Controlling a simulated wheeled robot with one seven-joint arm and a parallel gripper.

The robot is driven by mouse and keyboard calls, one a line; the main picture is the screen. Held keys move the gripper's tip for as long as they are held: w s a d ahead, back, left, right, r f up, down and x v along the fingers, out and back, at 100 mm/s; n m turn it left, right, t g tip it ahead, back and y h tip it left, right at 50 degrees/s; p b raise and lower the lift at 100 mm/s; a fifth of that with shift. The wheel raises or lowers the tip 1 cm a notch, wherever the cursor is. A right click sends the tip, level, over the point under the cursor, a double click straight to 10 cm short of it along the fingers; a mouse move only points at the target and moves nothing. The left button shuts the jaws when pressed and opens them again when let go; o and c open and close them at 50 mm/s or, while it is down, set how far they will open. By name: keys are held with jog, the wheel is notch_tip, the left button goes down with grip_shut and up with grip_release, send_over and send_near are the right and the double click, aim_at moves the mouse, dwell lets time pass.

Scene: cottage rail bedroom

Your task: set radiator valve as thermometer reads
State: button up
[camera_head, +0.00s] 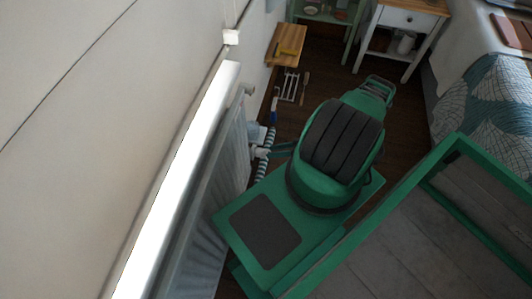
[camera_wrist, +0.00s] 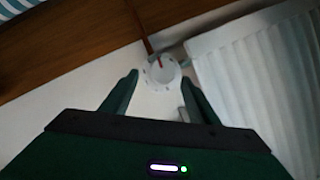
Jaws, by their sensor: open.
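The radiator valve is a round white dial (camera_wrist: 158,76) with small marks on its face and a red pointer line near its top. In the wrist view it sits between and beyond the tips of my gripper (camera_wrist: 161,80). The fingers are open on either side of it, and I cannot tell whether they touch it. In the head view the white valve area (camera_head: 258,153) is at the end of the radiator (camera_head: 236,140), with my gripper (camera_head: 279,150) close by, partly hidden by my arm. I cannot make out a thermometer or its reading.
The wall and a bright ledge (camera_head: 185,175) run along the left. A small wooden shelf (camera_head: 287,43) is on the wall ahead. A white nightstand (camera_head: 407,20) and the bed (camera_head: 480,85) stand at the back right. Dark floor lies between shelf and bed.

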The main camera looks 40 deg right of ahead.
jog(key=shift+v, duration=2.55)
jog(key=shift+w, duration=0.1)
